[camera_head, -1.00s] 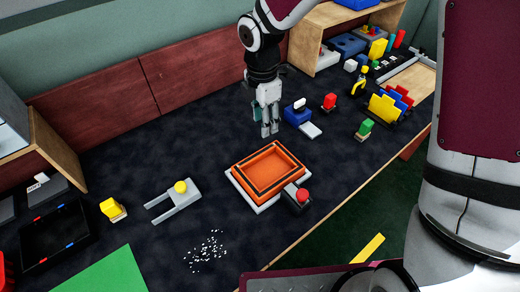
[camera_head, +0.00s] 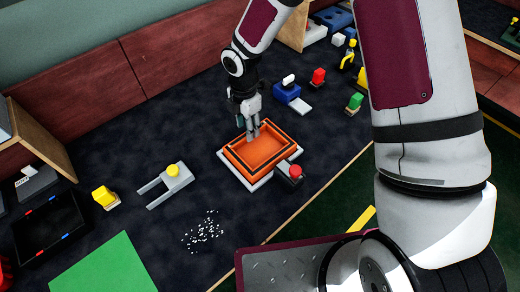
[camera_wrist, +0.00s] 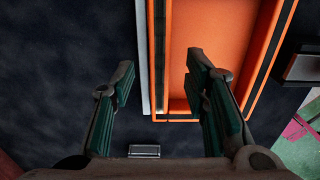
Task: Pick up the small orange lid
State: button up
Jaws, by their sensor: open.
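An orange rectangular piece (camera_head: 262,160) with raised walls and a dark band sits on a pale base in the head view. It is the only orange thing I see; I cannot tell whether it is the lid itself or holds the lid. It fills the upper right of the wrist view (camera_wrist: 219,40). My gripper (camera_head: 253,136) points down over its far edge. In the wrist view my gripper (camera_wrist: 160,75) is open and empty, one finger over the dark table, the other over the orange interior. The orange side wall lies between them. Contact cannot be told.
A red-knobbed block (camera_head: 293,172) adjoins the base at right. A grey forked piece with a yellow knob (camera_head: 172,171) lies left. A blue block (camera_head: 286,92) and a red one (camera_head: 318,77) stand behind. White bits (camera_head: 203,232) are scattered in front.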

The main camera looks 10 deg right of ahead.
aim_at(260, 150)
jog(key=shift+w+d+f, duration=0.1)
jog(key=shift+f, duration=1.75)
grip_shut()
jog(key=shift+r, duration=0.15)
